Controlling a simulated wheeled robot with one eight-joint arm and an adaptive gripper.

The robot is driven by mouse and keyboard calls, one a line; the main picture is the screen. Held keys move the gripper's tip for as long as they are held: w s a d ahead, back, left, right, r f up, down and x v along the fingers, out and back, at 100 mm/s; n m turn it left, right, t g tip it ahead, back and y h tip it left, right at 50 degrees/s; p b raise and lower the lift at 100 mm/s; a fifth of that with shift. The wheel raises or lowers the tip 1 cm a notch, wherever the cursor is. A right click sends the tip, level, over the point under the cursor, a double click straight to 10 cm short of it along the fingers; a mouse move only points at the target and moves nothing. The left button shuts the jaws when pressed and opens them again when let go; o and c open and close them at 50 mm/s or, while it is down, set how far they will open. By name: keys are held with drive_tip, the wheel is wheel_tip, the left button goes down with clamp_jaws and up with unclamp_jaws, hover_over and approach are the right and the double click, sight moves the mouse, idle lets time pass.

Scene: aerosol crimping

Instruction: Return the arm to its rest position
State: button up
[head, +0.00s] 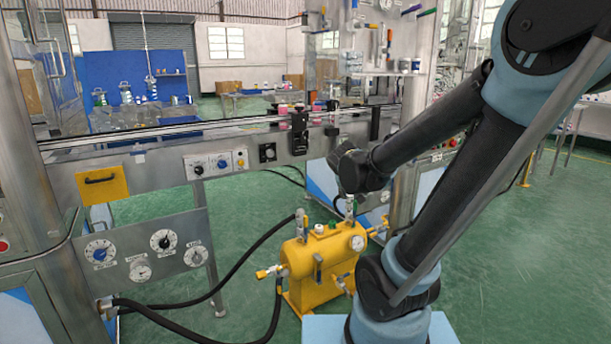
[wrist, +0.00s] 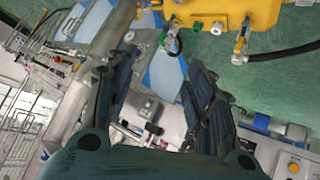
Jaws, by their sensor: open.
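My gripper (wrist: 160,68) shows in the wrist view with its two dark fingers spread apart and nothing held between them. In the head view my arm (head: 440,140) rises from the lower right, bends at the top right, and its forearm reaches down and left to a dark wrist joint (head: 355,168). That joint is in front of the conveyor line's lower side, above the yellow tank. The gripper itself cannot be made out in the head view.
A yellow tank (head: 318,268) with valves and black hoses stands on the green floor below the wrist. The conveyor (head: 235,135) crosses behind with small coloured items on it. A metal control panel (head: 150,250) stands at left. Open floor (head: 540,260) lies at right.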

drive_tip(key=s+d+f+g+y, duration=0.1)
drive_tip(key=s+f+g, duration=0.2)
drive_tip(key=s, duration=0.9)
drive_tip(key=s+d+f+g+y, duration=0.1)
drive_tip(key=s+f+g, duration=0.3)
drive_tip(key=s, duration=0.7)
drive_tip(key=shift+s+d+f+y, duration=0.3)
drive_tip(key=shift+s+f+y, duration=0.05)
drive_tip(key=shift+f+y, duration=0.35)
